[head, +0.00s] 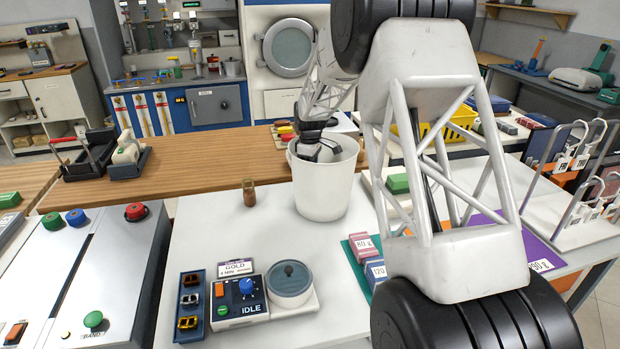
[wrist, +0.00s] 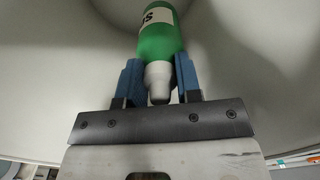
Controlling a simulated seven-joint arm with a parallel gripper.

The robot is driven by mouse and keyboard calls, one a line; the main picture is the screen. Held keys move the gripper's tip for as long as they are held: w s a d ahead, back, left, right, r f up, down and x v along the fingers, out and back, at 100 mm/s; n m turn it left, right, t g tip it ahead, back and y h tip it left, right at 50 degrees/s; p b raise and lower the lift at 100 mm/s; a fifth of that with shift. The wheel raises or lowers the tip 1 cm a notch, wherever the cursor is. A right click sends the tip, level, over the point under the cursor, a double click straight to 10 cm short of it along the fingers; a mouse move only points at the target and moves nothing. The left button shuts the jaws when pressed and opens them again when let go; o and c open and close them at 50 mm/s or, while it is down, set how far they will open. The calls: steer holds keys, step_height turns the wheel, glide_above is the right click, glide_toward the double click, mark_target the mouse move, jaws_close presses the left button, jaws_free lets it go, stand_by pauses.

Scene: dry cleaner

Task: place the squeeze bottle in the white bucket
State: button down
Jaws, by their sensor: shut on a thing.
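The white bucket (head: 322,190) stands on the white table in the head view. My gripper (head: 318,150) reaches down into the bucket's mouth, and its fingertips are hidden by the near wall there. In the wrist view my gripper (wrist: 158,85) has its two blue fingers shut on the squeeze bottle (wrist: 162,40), a green bottle with a white label and a pale cap. The fingers hold it at the cap end. The bucket's pale inner wall (wrist: 60,50) surrounds the bottle. I cannot tell whether the bottle touches the bucket floor.
A small brown jar (head: 249,192) stands left of the bucket. Table space in front of the bucket is clear.

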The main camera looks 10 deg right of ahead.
steer(key=shift+f, duration=2.6)
steer(key=c, duration=0.8)
jaws_free()
step_height(320, 180, up, 12)
steer(key=shift+r, duration=0.15)
